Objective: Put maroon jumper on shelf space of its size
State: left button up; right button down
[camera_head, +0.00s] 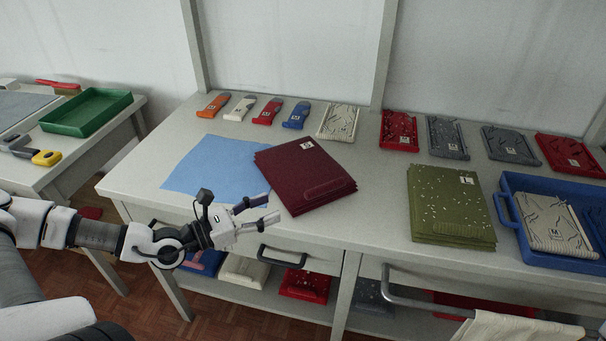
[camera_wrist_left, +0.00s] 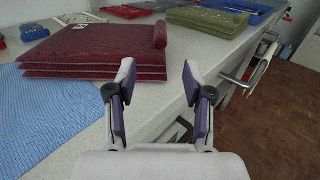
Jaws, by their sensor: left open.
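The maroon jumper (camera_head: 304,176) lies folded on the table, partly over a blue cloth (camera_head: 205,168). A small white label shows at its top corner. My left gripper (camera_head: 272,207) is open at the jumper's front left edge. In the left wrist view the gripper (camera_wrist_left: 154,80) is open and empty, with the jumper (camera_wrist_left: 95,50) just beyond and to the left of the fingers. The shelf space (camera_head: 262,290) under the table holds several folded garments, partly hidden by the table front. The labels there are too small to read.
An olive folded garment (camera_head: 450,206) lies right of the jumper. A blue tray (camera_head: 511,207) holds a beige garment. Several small folded items line the table's back. A side table (camera_head: 80,150) with a green tray (camera_head: 88,112) stands left. A rail with cloth (camera_head: 510,329) is at front right.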

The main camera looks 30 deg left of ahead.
aim_at(305, 194)
pick_arm(q)
jog(key=w+d+b, duration=0.1)
jog(key=b, duration=0.1)
jog(key=w+d+f+b, duration=0.1)
jog(key=b, duration=0.2)
jog(key=shift+w+f, duration=0.1)
jog(key=shift+w, duration=0.2)
jog(key=b+x, duration=0.1)
jog(key=x, duration=0.1)
jog(key=shift+w+d+r+b, duration=0.1)
jog(key=shift+w+r+b, duration=0.2)
jog(key=shift+b, duration=0.1)
jog(key=shift+w+d+r, duration=0.2)
jog(key=shift+w, duration=0.25)
jog(key=shift+w+d+f+b, duration=0.1)
jog(key=shift+w+d+b, duration=0.25)
jog(key=shift+w+b, duration=0.15)
jog(key=x, duration=0.4)
jog(key=shift+b, duration=0.3)
jog(key=shift+s, duration=0.1)
grip_shut()
